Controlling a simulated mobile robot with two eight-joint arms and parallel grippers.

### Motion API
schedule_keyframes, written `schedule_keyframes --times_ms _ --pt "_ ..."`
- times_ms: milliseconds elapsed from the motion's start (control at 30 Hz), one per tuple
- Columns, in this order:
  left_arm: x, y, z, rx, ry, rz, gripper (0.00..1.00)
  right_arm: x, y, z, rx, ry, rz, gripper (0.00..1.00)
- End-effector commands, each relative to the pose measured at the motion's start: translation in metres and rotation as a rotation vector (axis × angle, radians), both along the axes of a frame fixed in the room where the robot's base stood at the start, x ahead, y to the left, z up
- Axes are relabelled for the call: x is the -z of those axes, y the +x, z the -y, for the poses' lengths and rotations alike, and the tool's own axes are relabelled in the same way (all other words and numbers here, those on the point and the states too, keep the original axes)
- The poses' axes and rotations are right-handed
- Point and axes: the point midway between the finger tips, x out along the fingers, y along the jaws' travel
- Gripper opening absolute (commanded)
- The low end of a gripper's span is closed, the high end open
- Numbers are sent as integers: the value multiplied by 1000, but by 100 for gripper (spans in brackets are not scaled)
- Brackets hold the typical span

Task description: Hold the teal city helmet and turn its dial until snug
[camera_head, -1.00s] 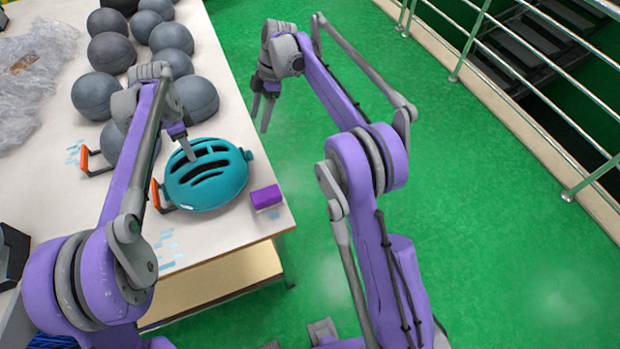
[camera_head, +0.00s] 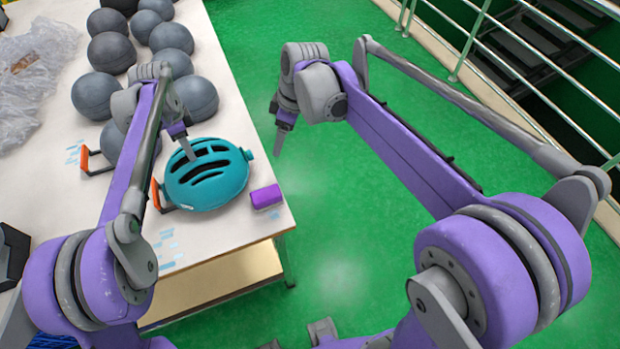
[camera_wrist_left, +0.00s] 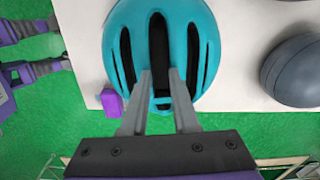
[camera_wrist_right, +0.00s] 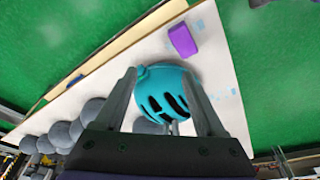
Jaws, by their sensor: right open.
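The teal helmet (camera_head: 212,186), with long dark vents, lies on the white table near its right edge. A small teal knob (camera_head: 249,155) that looks like the dial sticks out at its right end; it also shows in the right wrist view (camera_wrist_right: 142,71). My left gripper (camera_head: 191,157) reaches down onto the helmet's top.
A purple block (camera_head: 266,196) lies at the table edge beside the helmet. Several dark grey balls (camera_head: 172,38) stand behind it. Orange-tipped brackets (camera_head: 156,193) are at its left. Clear plastic wrap (camera_head: 30,65) lies far left. The floor right of the table is clear.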

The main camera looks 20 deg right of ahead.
Motion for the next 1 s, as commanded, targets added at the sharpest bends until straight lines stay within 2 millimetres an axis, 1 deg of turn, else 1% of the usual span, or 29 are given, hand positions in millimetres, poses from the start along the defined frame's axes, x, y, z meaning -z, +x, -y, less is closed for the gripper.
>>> schedule_keyframes --times_ms 33,267,400,600,800,1000 --pt "5 -1 1 1 0 -3 28 1 -11 1 33 -2 4 72" --pt "5 -1 1 1 0 -3 28 5 -52 6 198 -5 37 72" --pt "5 -1 1 1 0 -3 28 11 -76 10 298 -3 60 72" --pt "5 -1 1 1 0 -3 28 20 -106 14 415 7 90 72" --pt "5 -1 1 1 0 -3 28 26 -121 17 478 16 107 72" --pt "5 -1 1 1 0 -3 28 27 -123 17 492 18 110 72"
